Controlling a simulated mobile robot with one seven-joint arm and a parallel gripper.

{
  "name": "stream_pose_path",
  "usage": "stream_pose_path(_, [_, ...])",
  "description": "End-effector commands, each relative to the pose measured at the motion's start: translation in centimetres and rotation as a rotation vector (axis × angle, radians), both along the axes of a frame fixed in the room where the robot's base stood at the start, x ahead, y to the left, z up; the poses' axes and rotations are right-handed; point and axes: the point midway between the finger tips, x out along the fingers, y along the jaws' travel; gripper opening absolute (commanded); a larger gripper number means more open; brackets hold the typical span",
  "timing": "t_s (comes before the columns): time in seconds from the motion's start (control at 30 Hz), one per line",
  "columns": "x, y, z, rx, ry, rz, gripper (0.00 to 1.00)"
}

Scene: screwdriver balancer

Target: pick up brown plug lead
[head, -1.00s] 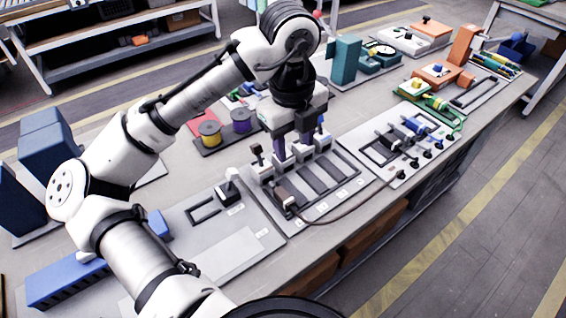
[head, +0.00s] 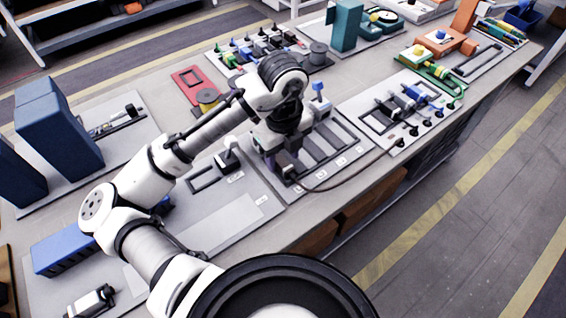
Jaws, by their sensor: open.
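The brown plug (head: 291,171) sits at the front left end of a grey slotted tray (head: 350,163). Its dark lead (head: 345,183) curves right along the tray's front edge toward the neighbouring panel. My gripper (head: 272,162) is low over the tray's left end, pointing down and open. It is right beside the plug, at its left and behind it in the picture. The fingertips are small and partly hidden by my gripper's own body, so I cannot tell whether they touch the plug or straddle it.
A blue-topped connector (head: 318,92) stands at the tray's back, close to my wrist. A panel with several black knobs (head: 408,142) is to the right. Spools and a red plate (head: 190,82) lie behind my arm.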

Motion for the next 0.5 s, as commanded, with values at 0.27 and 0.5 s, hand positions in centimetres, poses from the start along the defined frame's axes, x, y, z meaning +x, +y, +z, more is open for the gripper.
stream_pose_path(0.27, [-0.02,0.0,-1.47,-0.001,-0.001,0.0,0.47])
stream_pose_path(0.5, [-0.01,-0.01,-1.44,0.0,-0.001,0.0,0.3])
